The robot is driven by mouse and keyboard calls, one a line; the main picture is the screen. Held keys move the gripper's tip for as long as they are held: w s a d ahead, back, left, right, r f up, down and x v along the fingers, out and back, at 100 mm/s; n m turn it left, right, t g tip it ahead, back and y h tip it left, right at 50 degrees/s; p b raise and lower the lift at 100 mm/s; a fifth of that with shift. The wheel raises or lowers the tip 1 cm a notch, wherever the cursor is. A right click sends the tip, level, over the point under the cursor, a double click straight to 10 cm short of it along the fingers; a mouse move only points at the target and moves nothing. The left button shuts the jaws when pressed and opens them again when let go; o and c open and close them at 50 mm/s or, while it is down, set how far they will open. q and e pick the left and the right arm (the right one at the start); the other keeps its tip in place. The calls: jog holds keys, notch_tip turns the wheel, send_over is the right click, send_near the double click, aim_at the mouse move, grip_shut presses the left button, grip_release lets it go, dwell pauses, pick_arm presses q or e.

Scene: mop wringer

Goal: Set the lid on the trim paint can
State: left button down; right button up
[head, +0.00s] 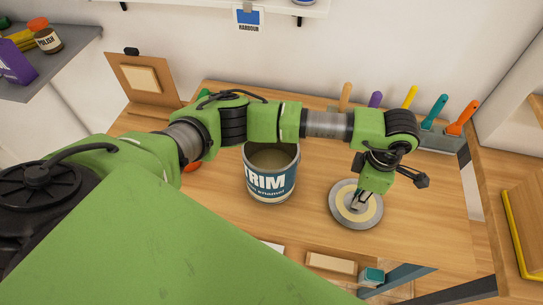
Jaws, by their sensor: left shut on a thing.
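The trim paint can (270,184) stands upright and open on the wooden bench, with its blue label reading "TRIM" facing me. My left arm passes above it and hides part of its rim. The round grey lid (340,212) with a cream ring is to the right of the can, apart from it. My left gripper (357,202) points down at the lid's middle and is shut on it. I cannot tell whether the lid touches the bench. My right gripper is not in view.
Several coloured-handled tools stand in a rack (440,140) at the back right. A board with a cream block (144,80) leans at the back left. Bare bench (425,215) lies right of the lid.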

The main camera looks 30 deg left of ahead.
pick_arm(q)
jog(key=shift+r, duration=0.15)
jog(key=shift+r+p, duration=1.1)
jog(key=shift+r, duration=1.25)
